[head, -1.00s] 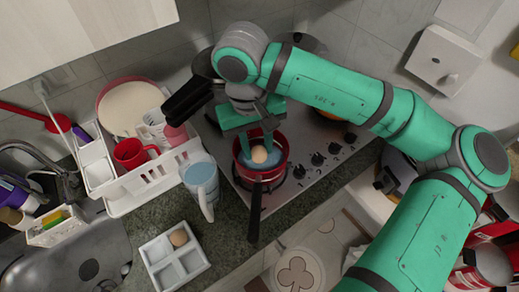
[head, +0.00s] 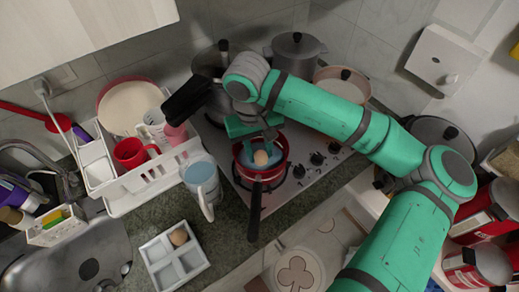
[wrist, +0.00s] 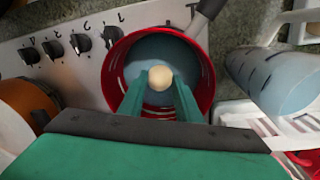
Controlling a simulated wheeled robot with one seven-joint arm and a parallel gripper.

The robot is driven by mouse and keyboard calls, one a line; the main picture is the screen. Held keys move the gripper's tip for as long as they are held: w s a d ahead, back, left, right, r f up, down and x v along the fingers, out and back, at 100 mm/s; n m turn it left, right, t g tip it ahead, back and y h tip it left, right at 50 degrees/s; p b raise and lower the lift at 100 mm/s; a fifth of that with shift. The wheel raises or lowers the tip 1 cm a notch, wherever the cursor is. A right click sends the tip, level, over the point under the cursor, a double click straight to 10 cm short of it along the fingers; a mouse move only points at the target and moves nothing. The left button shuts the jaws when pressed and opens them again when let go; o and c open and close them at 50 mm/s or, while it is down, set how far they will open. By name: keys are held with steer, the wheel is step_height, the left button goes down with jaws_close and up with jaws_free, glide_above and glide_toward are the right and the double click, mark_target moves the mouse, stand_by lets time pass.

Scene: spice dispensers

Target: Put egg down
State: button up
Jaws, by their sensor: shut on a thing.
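A brown egg (head: 261,157) is between my gripper's fingertips, inside the mouth of a small red pot (head: 282,164) that holds bluish water. In the wrist view the egg (wrist: 160,78) sits at the tips of the two green fingers (wrist: 160,95), over the water in the red pot (wrist: 201,97). My gripper (head: 262,145) points down into the pot and is shut on the egg. I cannot tell whether the egg touches the water. Another brown egg (head: 179,237) sits in one compartment of a white square tray (head: 153,266) on the counter.
A mug of bluish liquid (head: 203,178) stands left of the pot, close to its dark handle (head: 254,215). A white dish rack (head: 148,187) is farther left. Other pots, including a grey one (head: 296,53), stand behind on the stove.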

mark_target(256, 154)
steer(key=shift+f, duration=0.15)
steer(key=o, duration=1.1)
steer(key=shift+c, duration=0.2)
step_height(256, 154, up, 12)
steer(key=a, duration=0.1)
